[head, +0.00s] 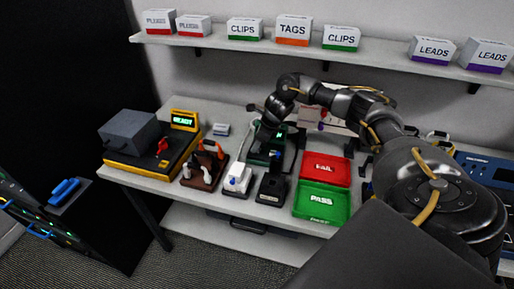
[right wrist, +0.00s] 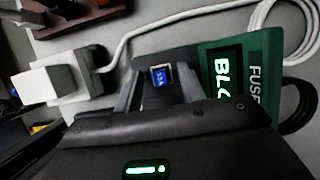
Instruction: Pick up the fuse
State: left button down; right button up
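A small blue fuse (right wrist: 162,76) with white marking sits in the dark holder part of the green fuse tester (right wrist: 270,70), whose screen reads "BLO" before it is cut off. In the head view the tester's lit screen (head: 280,136) shows, but the fuse is hidden by my arm. My right gripper (right wrist: 160,85) is over the tester. Its two fingers stand on either side of the fuse, with a gap visible on the left. My left gripper is not in view.
A white socket block (head: 237,178) with a plug and a black block (head: 272,188) stand in front of the tester. A red FAIL tray (head: 336,157) and green PASS tray (head: 302,211) lie to the right. A white cable (right wrist: 130,38) runs beside the tester.

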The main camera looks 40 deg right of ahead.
grip_shut()
jog(key=shift+r, duration=0.1)
dwell(0.3)
jog(key=shift+w+r+b, duration=0.1)
jog(key=shift+r+b, duration=0.45)
jog(key=shift+b, duration=0.05)
jog(key=s+a+r+p, duration=0.1)
jog(key=s+a+r, duration=0.2)
jog(key=s+r, duration=0.3)
jog(key=s+a+r+p, duration=0.1)
jog(key=s+a+r, duration=0.2)
jog(key=s+r, duration=0.3)
jog(key=shift+a+v, duration=0.3)
jog(key=shift+v, duration=1.1)
jog(key=shift+r, duration=0.1)
